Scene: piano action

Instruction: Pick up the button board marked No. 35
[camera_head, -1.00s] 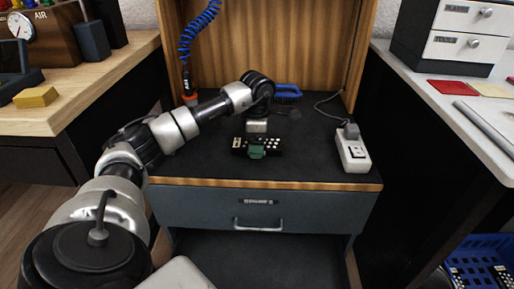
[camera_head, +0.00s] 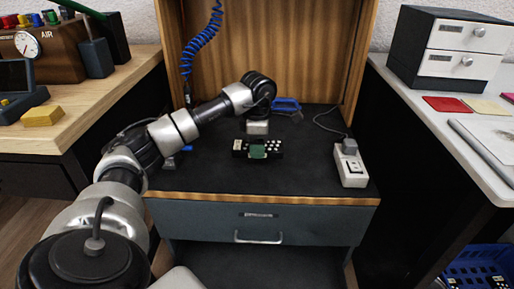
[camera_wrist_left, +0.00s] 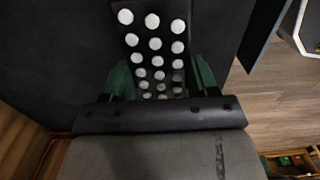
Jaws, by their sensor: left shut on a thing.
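A black button board (camera_head: 277,147) with rows of round white buttons is above or on the dark worktop (camera_head: 310,180), near its middle. A pale label shows at its left end, too small to read. My left gripper (camera_head: 258,151) is shut on it, with a green finger pad across its front face. In the left wrist view the board (camera_wrist_left: 155,42) lies between the two green fingers (camera_wrist_left: 160,75), buttons facing the camera, its near end hidden by the gripper. A gap under the board is hard to judge. My right gripper is not in view.
A white power strip (camera_head: 349,166) with a cable stands on the worktop's right side. A blue-handled item (camera_head: 286,105) lies behind the gripper. A wooden panel (camera_head: 270,50) closes the back, with a blue coiled hose (camera_head: 200,45). A closed drawer (camera_head: 260,222) is below. The front worktop is clear.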

